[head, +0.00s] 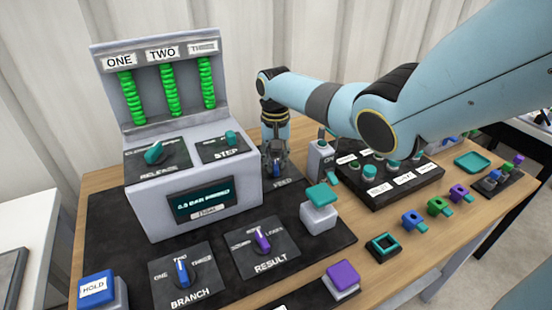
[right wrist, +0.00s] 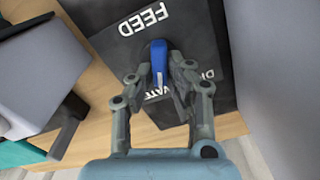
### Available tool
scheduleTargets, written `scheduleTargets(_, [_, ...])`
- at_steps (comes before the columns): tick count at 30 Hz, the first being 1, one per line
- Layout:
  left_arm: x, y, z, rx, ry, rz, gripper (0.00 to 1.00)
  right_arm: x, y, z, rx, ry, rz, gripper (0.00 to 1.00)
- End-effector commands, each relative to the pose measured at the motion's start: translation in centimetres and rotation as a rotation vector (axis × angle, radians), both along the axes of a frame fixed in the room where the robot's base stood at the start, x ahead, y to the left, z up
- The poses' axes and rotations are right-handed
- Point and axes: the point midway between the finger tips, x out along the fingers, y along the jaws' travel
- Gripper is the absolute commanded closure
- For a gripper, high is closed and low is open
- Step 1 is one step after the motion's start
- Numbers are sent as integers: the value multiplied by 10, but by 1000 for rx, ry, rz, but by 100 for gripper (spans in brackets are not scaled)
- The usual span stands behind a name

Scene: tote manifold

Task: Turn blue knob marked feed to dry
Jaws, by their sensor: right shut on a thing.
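The blue feed knob (right wrist: 158,60) stands on a dark plate (right wrist: 210,45) with FEED lettering upside down at the top of the right wrist view. The knob's white line points toward the bottom of that view. My right gripper (right wrist: 160,72) is shut on the knob, one finger on each side. In the head view my right gripper (head: 276,160) reaches down over the knob (head: 277,173), behind the grey console's right side. My left gripper is not in view.
The grey console (head: 200,225) with a screen stands close left of my right gripper. A teal-topped block (head: 320,205) and a grey post (head: 321,160) stand to its right. BRANCH (head: 182,273) and RESULT (head: 262,240) knobs are in front. Loose coloured pieces lie at right.

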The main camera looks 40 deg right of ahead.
Motion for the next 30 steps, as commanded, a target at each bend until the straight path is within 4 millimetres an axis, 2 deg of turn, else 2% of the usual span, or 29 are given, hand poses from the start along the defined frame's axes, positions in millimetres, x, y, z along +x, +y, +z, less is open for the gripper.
scheduleTargets(21, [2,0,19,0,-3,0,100,3,6,1,0,-2,667,100])
scheduleTargets(30, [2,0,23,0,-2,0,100,3,8,1,-1,-1,883,100])
